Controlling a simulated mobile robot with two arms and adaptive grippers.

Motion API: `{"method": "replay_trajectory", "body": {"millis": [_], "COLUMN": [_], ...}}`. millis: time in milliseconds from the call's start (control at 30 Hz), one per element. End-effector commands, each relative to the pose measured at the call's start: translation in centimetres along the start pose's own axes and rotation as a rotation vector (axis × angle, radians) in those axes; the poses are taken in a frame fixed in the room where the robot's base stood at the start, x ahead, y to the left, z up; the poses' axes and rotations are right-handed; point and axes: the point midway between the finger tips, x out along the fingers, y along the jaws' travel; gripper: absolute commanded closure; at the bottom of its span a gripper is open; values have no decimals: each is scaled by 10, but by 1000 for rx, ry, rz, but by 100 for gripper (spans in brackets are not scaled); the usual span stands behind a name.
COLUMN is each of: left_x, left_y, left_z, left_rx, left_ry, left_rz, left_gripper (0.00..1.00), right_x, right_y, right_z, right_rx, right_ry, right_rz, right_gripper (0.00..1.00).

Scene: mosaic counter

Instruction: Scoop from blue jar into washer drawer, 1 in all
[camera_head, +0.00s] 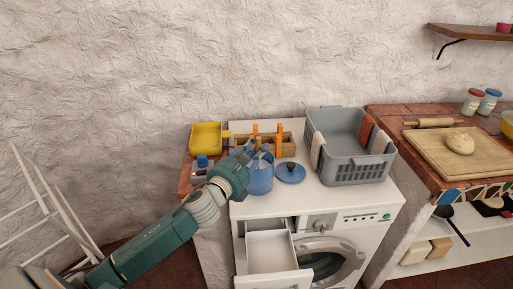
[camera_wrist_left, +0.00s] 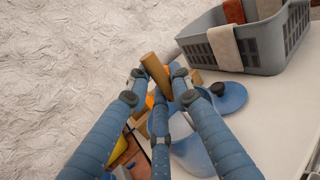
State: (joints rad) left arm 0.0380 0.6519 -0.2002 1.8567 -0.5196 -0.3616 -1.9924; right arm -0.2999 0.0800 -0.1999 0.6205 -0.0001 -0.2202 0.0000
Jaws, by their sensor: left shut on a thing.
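The blue jar (camera_head: 261,183) stands open on top of the white washer (camera_head: 325,205), with its blue lid (camera_head: 290,173) lying to its right. The washer drawer (camera_head: 268,250) is pulled out at the front left. My left gripper (camera_head: 258,153) is over the jar, its fingers shut around a wooden handle (camera_wrist_left: 154,69), which looks like the scoop's. The scoop's bowl is hidden, so I cannot tell whether it holds anything. In the left wrist view the jar (camera_wrist_left: 196,155) is partly behind the fingers and the lid (camera_wrist_left: 232,98) is beyond it. My right gripper is not in view.
A grey basket (camera_head: 350,170) with cloths stands right of the lid. Behind the jar is a wooden caddy (camera_head: 290,146) with orange-handled things. A yellow container (camera_head: 207,137) stands at left. A cutting board with dough (camera_head: 459,144) is on the right counter.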

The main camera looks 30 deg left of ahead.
Motion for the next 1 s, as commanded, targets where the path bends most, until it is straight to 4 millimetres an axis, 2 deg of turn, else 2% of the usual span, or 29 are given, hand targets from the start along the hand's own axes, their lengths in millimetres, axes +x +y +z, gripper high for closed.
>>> {"method": "replay_trajectory", "body": {"millis": [167,1000], "left_x": [0,0], "left_y": [0,0], "left_z": [4,73], "left_rx": [1,2], "left_ry": [-2,-2], "left_rz": [0,0], "left_gripper": [100,100], "right_x": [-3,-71], "right_y": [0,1], "right_z": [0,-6], "right_rx": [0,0], "right_ry": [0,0], "right_rz": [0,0], "right_gripper": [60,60]}}
